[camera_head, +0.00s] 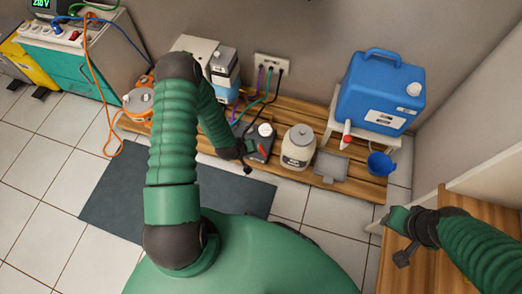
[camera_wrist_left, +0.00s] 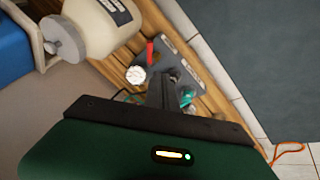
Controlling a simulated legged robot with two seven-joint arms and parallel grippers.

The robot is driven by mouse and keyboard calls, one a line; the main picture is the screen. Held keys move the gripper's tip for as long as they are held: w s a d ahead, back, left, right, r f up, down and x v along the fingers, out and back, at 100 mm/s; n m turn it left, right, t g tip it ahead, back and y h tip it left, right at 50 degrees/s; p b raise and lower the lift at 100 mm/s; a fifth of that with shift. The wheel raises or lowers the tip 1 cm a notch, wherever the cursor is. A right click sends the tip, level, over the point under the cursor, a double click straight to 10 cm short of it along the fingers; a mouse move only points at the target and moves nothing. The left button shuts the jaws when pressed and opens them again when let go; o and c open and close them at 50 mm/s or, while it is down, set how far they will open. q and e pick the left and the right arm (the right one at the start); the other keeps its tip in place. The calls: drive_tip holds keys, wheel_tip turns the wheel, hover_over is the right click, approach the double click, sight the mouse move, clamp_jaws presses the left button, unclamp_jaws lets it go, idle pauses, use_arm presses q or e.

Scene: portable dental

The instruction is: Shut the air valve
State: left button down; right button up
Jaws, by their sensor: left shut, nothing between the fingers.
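The air valve appears as a red lever (camera_head: 263,149) on a dark grey box (camera_head: 258,139) on the wooden pallet. A round white dial or cap (camera_head: 265,130) sits beside the lever. The red lever (camera_wrist_left: 150,52) and white round part (camera_wrist_left: 136,75) also show in the left wrist view, just beyond the fingers. My left gripper (camera_head: 247,167) is shut and empty at the front left of the box, close to the lever; contact cannot be told. Its fingers show in the left wrist view (camera_wrist_left: 168,80). My right gripper (camera_head: 402,255) is over the wooden surface at right, away from the valve; its opening is unclear.
On the pallet (camera_head: 345,184), a cream jar (camera_head: 298,147) and a grey tray (camera_head: 330,167) stand right of the box. Cables hang from a wall socket (camera_head: 272,66). A grey mat (camera_head: 120,200) lies in front.

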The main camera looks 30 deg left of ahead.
use_arm(q)
drive_tip(key=w+d+b+x, duration=0.1)
drive_tip(key=b+x, duration=0.7)
drive_tip(key=x, duration=0.5)
drive_tip(key=shift+w+d, duration=0.15)
drive_tip(key=shift+d, duration=0.2)
drive_tip(key=shift+d+n, duration=0.1)
drive_tip(key=shift+n, duration=0.3)
